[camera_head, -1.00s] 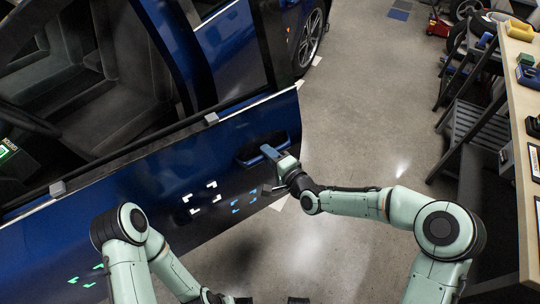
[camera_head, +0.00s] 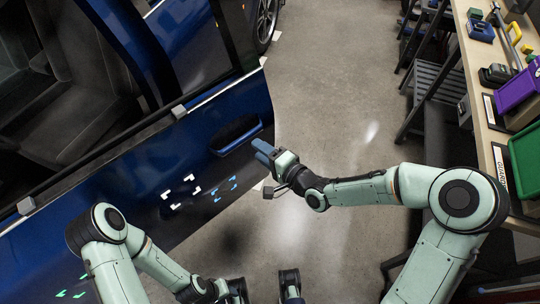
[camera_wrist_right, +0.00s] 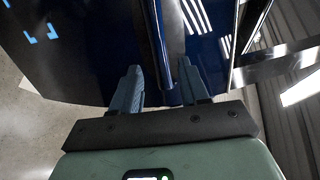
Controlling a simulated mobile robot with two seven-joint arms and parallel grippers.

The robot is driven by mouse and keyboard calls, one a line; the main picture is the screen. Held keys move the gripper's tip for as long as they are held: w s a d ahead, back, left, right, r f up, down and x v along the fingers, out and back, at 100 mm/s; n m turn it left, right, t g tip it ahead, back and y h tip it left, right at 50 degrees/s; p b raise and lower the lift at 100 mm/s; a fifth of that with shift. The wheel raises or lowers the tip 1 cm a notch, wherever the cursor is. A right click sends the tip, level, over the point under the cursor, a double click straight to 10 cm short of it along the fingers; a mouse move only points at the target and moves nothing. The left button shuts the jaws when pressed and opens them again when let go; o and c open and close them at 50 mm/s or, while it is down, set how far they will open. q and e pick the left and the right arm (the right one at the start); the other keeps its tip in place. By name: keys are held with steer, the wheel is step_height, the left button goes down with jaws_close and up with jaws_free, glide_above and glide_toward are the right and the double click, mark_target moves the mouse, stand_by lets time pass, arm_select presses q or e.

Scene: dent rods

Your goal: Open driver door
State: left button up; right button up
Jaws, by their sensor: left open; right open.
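The blue driver door (camera_head: 150,190) crosses the left of the head view. Its rear edge stands out from the car body, so it looks ajar. Its dark recessed handle (camera_head: 236,136) is near that edge. My right gripper (camera_head: 261,152) is open beside the rear edge, just right of and below the handle, apparently apart from it. In the right wrist view, the open fingers (camera_wrist_right: 160,82) point at the blue door with a dark vertical strip between them; contact cannot be told. My left gripper (camera_head: 264,288) is open and empty, low in front of the door.
A workbench (camera_head: 485,110) with bins and tools runs along the right side. A dark shelf or cart (camera_head: 435,85) stands by it. The grey floor (camera_head: 335,95) between car and bench is clear.

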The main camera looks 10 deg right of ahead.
steer(key=shift+v, duration=1.7)
